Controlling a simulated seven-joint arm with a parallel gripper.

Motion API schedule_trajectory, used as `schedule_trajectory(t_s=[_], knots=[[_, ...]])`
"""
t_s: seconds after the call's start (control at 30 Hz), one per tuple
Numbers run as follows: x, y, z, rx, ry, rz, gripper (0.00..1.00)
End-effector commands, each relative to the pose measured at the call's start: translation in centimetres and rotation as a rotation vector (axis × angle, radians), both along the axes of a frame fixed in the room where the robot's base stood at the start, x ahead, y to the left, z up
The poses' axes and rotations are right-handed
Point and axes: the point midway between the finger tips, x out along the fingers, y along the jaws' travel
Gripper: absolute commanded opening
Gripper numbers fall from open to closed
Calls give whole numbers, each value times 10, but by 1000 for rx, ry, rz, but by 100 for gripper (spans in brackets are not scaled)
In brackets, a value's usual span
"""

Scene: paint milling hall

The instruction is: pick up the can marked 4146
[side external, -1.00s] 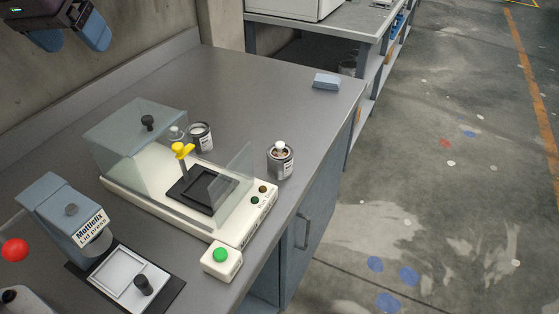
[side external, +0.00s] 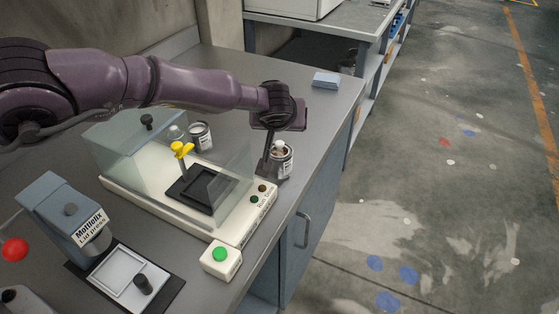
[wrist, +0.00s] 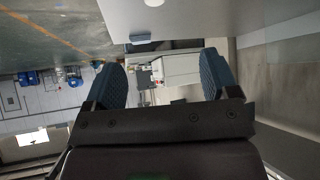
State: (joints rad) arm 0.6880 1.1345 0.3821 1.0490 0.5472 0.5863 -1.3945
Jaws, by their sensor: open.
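Two small metal cans stand upright on the grey bench. One can (side external: 282,162), with a white knob-like top, is near the right edge; the other can (side external: 201,136) is behind the clear-shielded machine. Their labels are too small to read, so I cannot tell which is 4146. My gripper (side external: 268,157) points down at the near can, one dark finger at its left side in the side view; contact is unclear. In the wrist view my gripper (wrist: 162,82) has its two blue fingers wide apart, with no can visible between them.
A cream machine (side external: 228,225) with clear shields stands left of the near can. A green-button box (side external: 221,259) and a lid press (side external: 66,215) are at the front. A blue block (side external: 326,80) lies at the far bench corner, also in the wrist view (wrist: 140,38).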

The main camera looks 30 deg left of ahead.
Motion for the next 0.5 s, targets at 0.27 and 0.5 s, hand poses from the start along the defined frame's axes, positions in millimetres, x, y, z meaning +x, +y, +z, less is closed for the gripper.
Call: schedule_trajectory(t_s=[0.27, 0.5], knots=[[0, 1, -33, 1, 3, 1, 80], [-1, 1, -70, 2, 5, 0, 80]])
